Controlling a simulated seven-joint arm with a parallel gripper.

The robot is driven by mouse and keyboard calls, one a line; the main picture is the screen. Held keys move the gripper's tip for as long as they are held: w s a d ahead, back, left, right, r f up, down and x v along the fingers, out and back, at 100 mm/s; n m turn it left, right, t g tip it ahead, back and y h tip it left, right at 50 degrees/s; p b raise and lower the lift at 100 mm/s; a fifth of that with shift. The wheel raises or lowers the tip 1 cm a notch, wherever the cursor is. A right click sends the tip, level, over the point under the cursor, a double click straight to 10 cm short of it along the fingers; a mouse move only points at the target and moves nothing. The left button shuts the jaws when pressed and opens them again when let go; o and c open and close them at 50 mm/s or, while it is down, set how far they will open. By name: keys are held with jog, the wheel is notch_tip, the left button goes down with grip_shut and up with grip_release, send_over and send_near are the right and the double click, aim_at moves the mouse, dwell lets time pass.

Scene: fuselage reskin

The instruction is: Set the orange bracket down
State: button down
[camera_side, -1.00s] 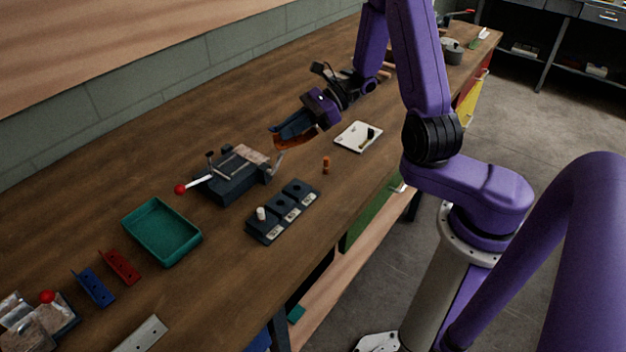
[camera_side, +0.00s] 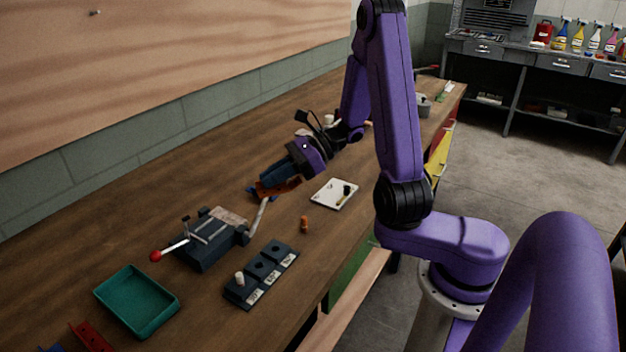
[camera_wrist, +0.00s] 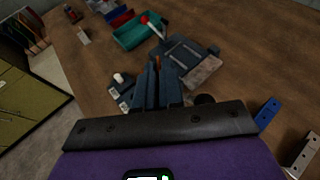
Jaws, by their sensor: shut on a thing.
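The orange bracket (camera_side: 280,188) is in the jaws of my gripper (camera_side: 275,182), low over the bench, behind the vise in the side view. The jaws are shut on it and cover part of it. Whether its lower edge touches the bench I cannot tell. In the wrist view, my gripper's dark fingers (camera_wrist: 157,72) are close together, with an orange sliver between their tips; most of the bracket is hidden there. A blue bracket (camera_wrist: 267,113) lies on the bench to the right of the jaws.
The vise (camera_side: 205,240) with a red-knobbed handle stands nearby. A dark block with sockets (camera_side: 262,275), a small orange peg (camera_side: 304,224), a white pad (camera_side: 334,194) and a green tray (camera_side: 160,318) are on the bench. Bare wood lies towards the wall.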

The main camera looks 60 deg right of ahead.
notch_tip(320, 180, up, 3)
jog(key=shift+d+f, duration=0.1)
jog(key=s+d+m+t+h, duration=0.65)
jog(key=d+m+h, duration=0.45)
jog(key=d, duration=0.3)
send_over(302, 192)
jog(key=s, duration=0.1)
jog(key=shift+g, duration=0.35)
notch_tip(302, 192, down, 14)
jog(key=shift+a+f, duration=0.1)
jog(key=shift+a, duration=0.05)
jog(key=shift+w+f, duration=0.25)
jog(key=shift+f, duration=0.05)
jog(key=shift+w+f, duration=0.15)
jog(key=shift+f, duration=1.55)
